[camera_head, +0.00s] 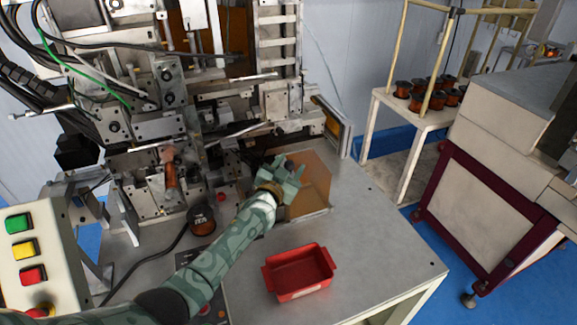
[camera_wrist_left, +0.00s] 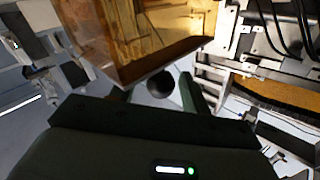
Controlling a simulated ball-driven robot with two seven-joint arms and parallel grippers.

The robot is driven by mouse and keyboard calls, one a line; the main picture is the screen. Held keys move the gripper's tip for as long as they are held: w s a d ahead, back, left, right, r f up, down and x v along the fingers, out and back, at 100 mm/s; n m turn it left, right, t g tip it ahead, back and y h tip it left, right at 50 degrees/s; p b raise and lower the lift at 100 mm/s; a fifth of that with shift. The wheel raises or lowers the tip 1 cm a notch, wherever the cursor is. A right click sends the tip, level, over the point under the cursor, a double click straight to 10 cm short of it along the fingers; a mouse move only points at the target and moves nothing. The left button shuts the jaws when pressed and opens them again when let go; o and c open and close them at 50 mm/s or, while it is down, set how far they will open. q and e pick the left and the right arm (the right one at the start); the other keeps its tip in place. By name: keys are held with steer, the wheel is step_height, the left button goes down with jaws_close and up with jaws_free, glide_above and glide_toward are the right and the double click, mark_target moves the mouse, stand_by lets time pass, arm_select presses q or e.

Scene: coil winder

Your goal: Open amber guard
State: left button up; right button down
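The amber guard (camera_head: 310,184) is a see-through amber panel standing on the grey table in front of the winding machine. In the left wrist view the guard (camera_wrist_left: 135,45) fills the upper middle, with a darker lower edge. My left gripper (camera_head: 284,169) is at the guard's left side in the head view. Its two fingers are spread apart, one on each side of a dark round knob (camera_wrist_left: 160,85), with gaps visible between knob and fingers. I cannot tell how deep the knob lies between them. My right gripper is in neither view.
A red tray (camera_head: 298,272) sits on the table near its front. A dark spool (camera_head: 201,220) stands left of my left forearm. The winding machine (camera_head: 170,100) crowds the back left. A button panel (camera_head: 28,255) is at the far left. The table's right side is bare.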

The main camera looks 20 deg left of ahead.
arm_select(q)
steer(key=s, duration=0.1)
steer(key=s+p, duration=0.1)
steer(key=s, duration=0.1)
steer(key=s+p, duration=0.1)
steer(key=s, duration=0.1)
steer(key=shift+a+r, duration=0.1)
steer(key=shift+a, duration=0.3)
steer(key=s+a, duration=0.1)
steer(key=s, duration=1)
steer(key=shift+a+p, duration=0.25)
steer(key=shift+p, duration=0.2)
